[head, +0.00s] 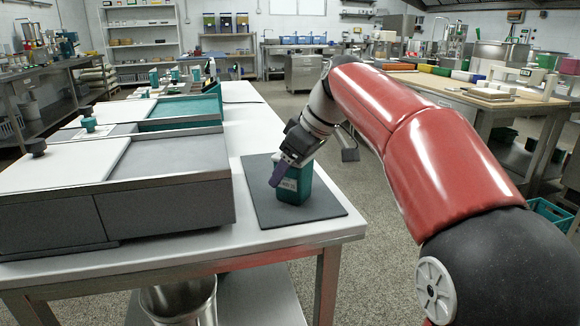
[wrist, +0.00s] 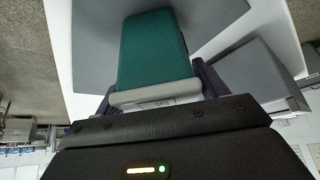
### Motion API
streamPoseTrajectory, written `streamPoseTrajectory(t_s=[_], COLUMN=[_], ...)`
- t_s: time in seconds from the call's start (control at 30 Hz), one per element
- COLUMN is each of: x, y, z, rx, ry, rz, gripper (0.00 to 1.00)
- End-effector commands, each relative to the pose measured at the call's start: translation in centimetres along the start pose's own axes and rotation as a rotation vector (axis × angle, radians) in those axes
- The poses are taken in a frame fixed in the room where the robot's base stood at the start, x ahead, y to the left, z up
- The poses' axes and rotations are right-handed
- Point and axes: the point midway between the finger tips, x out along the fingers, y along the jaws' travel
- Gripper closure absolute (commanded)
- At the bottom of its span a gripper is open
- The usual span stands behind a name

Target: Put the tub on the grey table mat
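The tub (head: 293,186) is a teal box-shaped container with a pale label. It looks upright over the middle of the grey table mat (head: 322,211), with its base appearing to rest on it. My gripper (head: 283,172) reaches it from above, one purple finger lying across its upper left side. In the wrist view the tub (wrist: 152,50) sits between the two purple fingers, close against both with no clear gap. Its pale rim and part of a label show near the palm. The mat (wrist: 95,35) shows behind it. The tub's far side is hidden.
A grey and white flat-topped unit (head: 165,165) with a raised metal edge stands just left of the mat on the white table (head: 245,245). More teal items stand further back. The white table's right edge is close to the mat. A metal bucket (head: 180,300) is below.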

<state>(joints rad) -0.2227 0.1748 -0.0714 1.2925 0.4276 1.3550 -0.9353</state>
Motion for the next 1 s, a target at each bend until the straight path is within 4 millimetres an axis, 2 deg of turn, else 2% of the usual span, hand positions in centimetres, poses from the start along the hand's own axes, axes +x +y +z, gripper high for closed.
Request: streamPoseTrajectory(t_s=[0.1,0.33,0.47,0.57,0.8,1.0], x=[0.0,-0.1,-0.8,-2.4,-7.7,-10.9], y=[0.0,0.0,0.0,0.1,0.1,0.1], z=[0.0,0.0,-0.2,-0.2,-0.3,-0.2], rx=[0.0,0.0,0.0,0.0,0.001,0.001], ry=[0.0,-0.001,0.0,0.002,0.001,0.001], rz=[0.0,-0.001,0.001,0.003,0.003,0.002], gripper=[0.17,0.17,0.17,0.17,0.17,0.17])
